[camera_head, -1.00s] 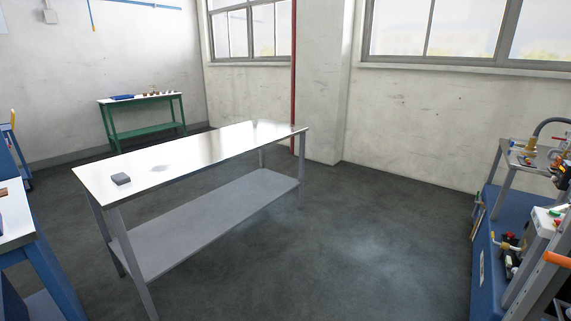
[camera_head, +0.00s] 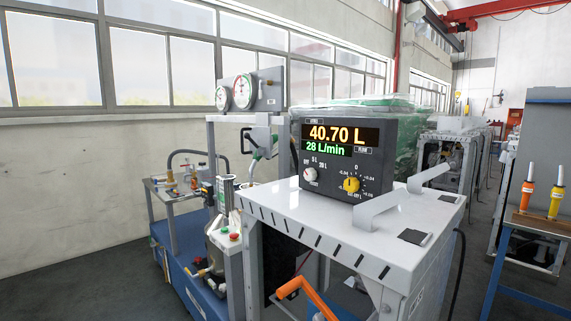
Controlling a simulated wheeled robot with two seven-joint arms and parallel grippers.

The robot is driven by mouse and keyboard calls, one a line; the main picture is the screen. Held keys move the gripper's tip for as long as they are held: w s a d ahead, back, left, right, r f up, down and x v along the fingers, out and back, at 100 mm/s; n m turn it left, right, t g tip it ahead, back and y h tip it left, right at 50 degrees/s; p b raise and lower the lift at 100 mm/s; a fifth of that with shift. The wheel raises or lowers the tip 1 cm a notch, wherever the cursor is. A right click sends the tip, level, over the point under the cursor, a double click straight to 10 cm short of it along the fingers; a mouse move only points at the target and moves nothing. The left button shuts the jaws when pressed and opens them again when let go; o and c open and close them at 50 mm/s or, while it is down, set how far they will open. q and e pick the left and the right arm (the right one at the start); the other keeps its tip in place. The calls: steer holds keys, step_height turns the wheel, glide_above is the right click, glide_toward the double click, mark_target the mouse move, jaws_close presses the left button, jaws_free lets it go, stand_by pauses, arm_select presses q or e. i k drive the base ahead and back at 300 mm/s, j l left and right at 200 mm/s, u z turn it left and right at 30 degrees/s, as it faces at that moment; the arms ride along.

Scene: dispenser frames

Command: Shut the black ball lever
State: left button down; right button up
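A dispenser frame with a white top (camera_head: 335,222) stands close in front of me. On it sits a dark display box (camera_head: 345,155) reading 40.70 L and 28 L/min, with a white knob and a yellow knob. I cannot make out a black ball lever for certain. Neither of my grippers is in view.
An orange handle (camera_head: 308,293) sticks out low at the frame's front. A blue-based rig with gauges (camera_head: 243,90) and a metal cylinder (camera_head: 226,190) stands to the left. Floor is free at far left.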

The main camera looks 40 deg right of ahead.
mark_target(247, 136)
steer(key=i+j+z, duration=0.1)
steer(key=i+z, duration=0.15)
steer(key=z, duration=0.2)
steer(key=i+j+z, duration=0.15)
steer(key=z, duration=0.25)
steer(key=i+j+z, duration=0.25)
steer(key=z, duration=0.2)
steer(key=i+j+z, duration=0.15)
steer(key=j+z, duration=0.25)
steer(key=i+j+z, duration=0.1)
steer(key=z, duration=0.35)
steer(key=j+z, duration=0.75)
steer(key=j, duration=0.55)
steer(key=i, duration=0.05)
